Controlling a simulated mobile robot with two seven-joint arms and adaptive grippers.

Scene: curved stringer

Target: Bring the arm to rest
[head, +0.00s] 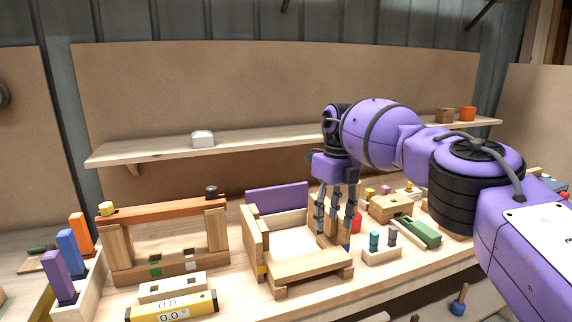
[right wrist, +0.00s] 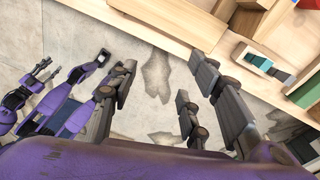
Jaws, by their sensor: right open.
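My right arm (head: 385,125) comes in from the right, and its purple gripper (head: 336,232) hangs fingers-down in front of the right part of a wooden frame. The fingers are spread, with nothing between them. In the right wrist view the right gripper (right wrist: 156,82) is open and empty, with grey floor behind its fingers and the bench edge (right wrist: 180,42) beyond. Purple links with dark fingers, apparently my left gripper (right wrist: 38,80), show at the left of that view. They are too small to read as open or shut. My left arm is absent from the head view.
The wooden frame (head: 300,266) has a purple back panel (head: 277,198). A block arch (head: 160,209), a yellow level (head: 172,307), a peg block (head: 382,254) and a green tool (head: 418,233) stand on the bench. A shelf (head: 270,138) runs behind.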

